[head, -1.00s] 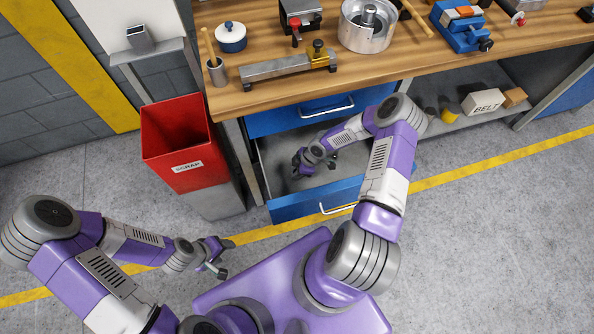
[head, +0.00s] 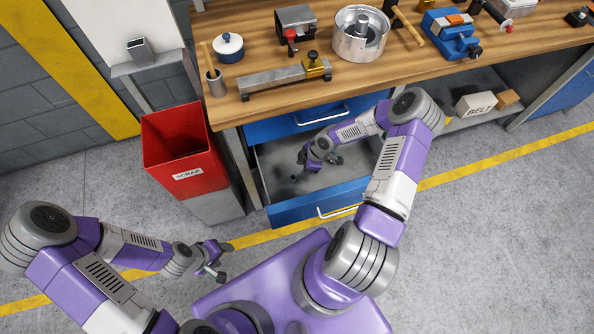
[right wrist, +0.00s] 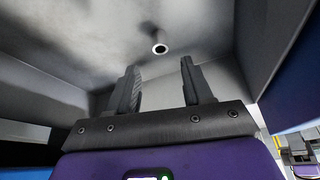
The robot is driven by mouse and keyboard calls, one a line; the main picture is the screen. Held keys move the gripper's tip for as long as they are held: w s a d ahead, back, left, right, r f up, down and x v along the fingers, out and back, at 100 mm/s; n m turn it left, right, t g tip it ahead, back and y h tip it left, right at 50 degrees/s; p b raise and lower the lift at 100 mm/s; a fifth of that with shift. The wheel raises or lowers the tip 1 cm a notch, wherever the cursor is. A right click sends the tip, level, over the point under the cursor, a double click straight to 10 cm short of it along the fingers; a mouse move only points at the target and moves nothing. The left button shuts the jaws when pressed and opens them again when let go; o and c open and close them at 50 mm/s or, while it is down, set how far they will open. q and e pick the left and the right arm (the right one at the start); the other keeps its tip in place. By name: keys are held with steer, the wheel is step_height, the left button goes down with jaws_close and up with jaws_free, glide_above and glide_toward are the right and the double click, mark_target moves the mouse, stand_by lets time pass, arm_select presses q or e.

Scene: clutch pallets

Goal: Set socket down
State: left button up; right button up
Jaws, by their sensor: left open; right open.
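The socket (right wrist: 160,47) is a small round metal piece with a pale rim and dark centre. In the right wrist view it rests on the grey floor of the open drawer (right wrist: 70,35), beyond my fingertips and apart from them. My right gripper (right wrist: 159,65) is open and empty, with the socket roughly in line with the gap between its fingers. In the head view my right gripper (head: 314,164) is inside the open drawer (head: 352,192); I cannot make out the socket clearly there. My left gripper (head: 223,262) is open and empty above the floor.
The drawer walls surround my right gripper closely. A red scrap bin (head: 183,160) stands left of the drawer.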

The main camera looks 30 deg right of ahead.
steer(key=shift+p+v, duration=0.5)
steer(key=shift+v, duration=1.6)
